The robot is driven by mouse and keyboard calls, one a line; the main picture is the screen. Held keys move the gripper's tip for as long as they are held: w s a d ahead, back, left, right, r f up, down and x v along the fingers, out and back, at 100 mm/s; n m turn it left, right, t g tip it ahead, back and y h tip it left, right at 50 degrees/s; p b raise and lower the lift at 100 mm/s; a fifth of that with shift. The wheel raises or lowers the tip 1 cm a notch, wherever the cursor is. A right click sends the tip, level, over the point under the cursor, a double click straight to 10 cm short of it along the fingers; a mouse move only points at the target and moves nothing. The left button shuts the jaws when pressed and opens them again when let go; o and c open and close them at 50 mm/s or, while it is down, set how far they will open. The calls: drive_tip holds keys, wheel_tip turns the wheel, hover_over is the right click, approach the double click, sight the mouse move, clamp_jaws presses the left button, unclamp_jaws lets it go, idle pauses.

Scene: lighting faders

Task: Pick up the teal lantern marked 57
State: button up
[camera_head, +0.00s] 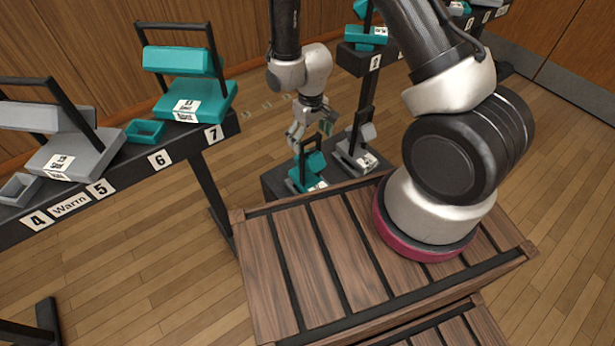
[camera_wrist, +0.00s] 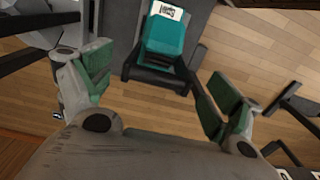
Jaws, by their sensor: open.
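A teal lantern (camera_head: 303,177) with a dark handle and a white label stands on a low dark shelf just below my gripper (camera_head: 311,130). In the wrist view this lantern (camera_wrist: 163,37) is at the top centre, with its dark handle pointing toward the space between my fingers. My gripper (camera_wrist: 162,90) is open, one finger on each side and nothing held. Whether the handle lies between the fingertips in depth I cannot tell. Another, larger-looking teal lantern (camera_head: 187,95) stands on the left rack near the 7 tag. The label numbers are too small to read.
A grey lantern (camera_head: 357,147) stands close to the right of the teal one. The left rack (camera_head: 130,170) also holds another grey lantern (camera_head: 75,155) and small trays. A further teal lantern (camera_head: 366,38) is at the back. My wooden-slatted deck is empty in front.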

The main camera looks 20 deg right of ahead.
sight(310, 153)
drive_tip(key=f, duration=0.5)
drive_tip(key=shift+w, duration=0.2)
clamp_jaws()
